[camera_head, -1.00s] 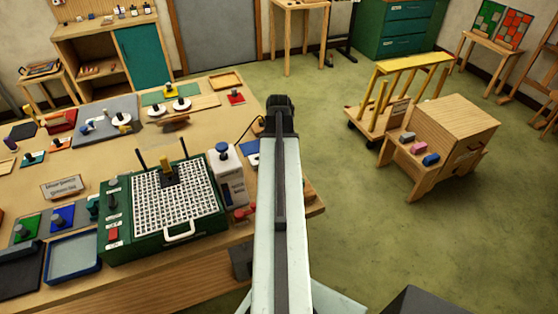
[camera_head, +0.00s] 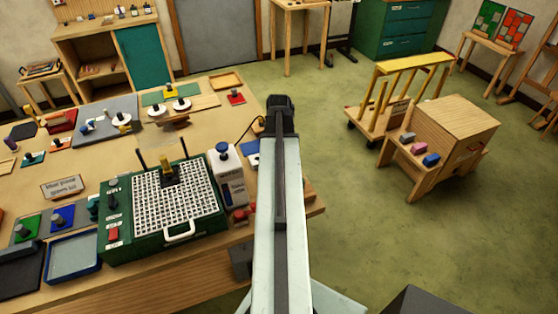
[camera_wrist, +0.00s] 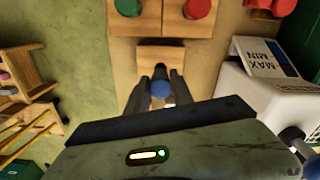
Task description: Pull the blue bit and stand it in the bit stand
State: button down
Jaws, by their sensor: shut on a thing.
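My gripper (camera_wrist: 161,80) shows in the wrist view with its two dark fingers shut on the blue bit (camera_wrist: 160,90). The bit's round blue end lies between the fingers, with a dark part beyond it. A small wooden block (camera_wrist: 160,54) is just past the fingertips; I cannot tell whether the bit touches it. Farther up, larger wooden blocks (camera_wrist: 158,18) carry a green round piece (camera_wrist: 128,6) and a red one (camera_wrist: 197,8). I cannot tell for sure which block is the bit stand. In the head view my arm hides the gripper and the bit.
A white tank marked MAX and MIN (camera_wrist: 262,85) stands close on the right in the wrist view. In the head view a green grinder with a white grid top (camera_head: 178,200) is on the workbench (camera_head: 85,170). Open green floor (camera_head: 375,245) lies to the right.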

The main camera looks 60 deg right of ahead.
jog(key=shift+f, duration=0.15)
jog(key=shift+f+b, duration=0.3)
jog(key=shift+b, duration=0.15)
jog(key=shift+f+b, duration=1.15)
jog(key=c, duration=1)
grip_release()
jog(key=shift+c, duration=0.2)
notch_tip(320, 180, up, 8)
jog(key=p, duration=0.8)
jog(key=shift+f, duration=0.1)
